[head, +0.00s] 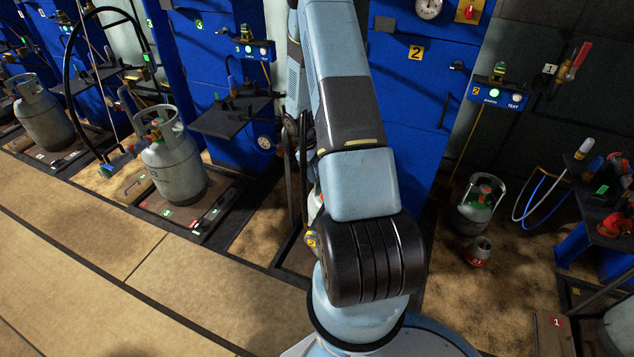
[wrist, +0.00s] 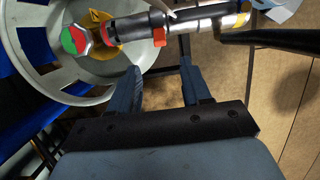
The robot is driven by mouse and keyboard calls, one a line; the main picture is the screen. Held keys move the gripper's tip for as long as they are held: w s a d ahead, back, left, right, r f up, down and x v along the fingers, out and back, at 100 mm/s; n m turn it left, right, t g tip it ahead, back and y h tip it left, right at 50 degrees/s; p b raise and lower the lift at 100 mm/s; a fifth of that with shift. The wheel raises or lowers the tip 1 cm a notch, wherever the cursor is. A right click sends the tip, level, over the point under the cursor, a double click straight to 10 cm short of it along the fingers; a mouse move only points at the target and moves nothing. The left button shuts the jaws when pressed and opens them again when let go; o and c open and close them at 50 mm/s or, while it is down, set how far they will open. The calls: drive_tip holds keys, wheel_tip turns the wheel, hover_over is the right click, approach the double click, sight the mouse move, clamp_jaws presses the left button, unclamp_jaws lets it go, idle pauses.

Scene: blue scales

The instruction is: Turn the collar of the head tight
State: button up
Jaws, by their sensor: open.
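In the wrist view, the filling head (wrist: 200,24) is a silver and black barrel lying across the top of the picture. Its left end meets the valve of a grey gas cylinder (wrist: 100,68), inside the guard ring. A silver collar-like part (wrist: 128,28) with a red edge is at that end, and an orange tab (wrist: 160,37) hangs beside it. A red and green valve knob (wrist: 76,40) is to the left. My gripper (wrist: 160,74) is open and empty, with its fingertips below the barrel in the picture. I cannot tell how tight the collar is. My arm hides this spot in the head view.
A black bar (wrist: 270,40) reaches in from the right in the wrist view. In the head view, grey cylinders (head: 173,165) stand on scales left of my arm, before blue cabinets (head: 215,90). A small cylinder (head: 478,205) stands on the right. The floor at front left is clear.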

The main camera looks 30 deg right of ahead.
drive_tip(key=shift+v, duration=1)
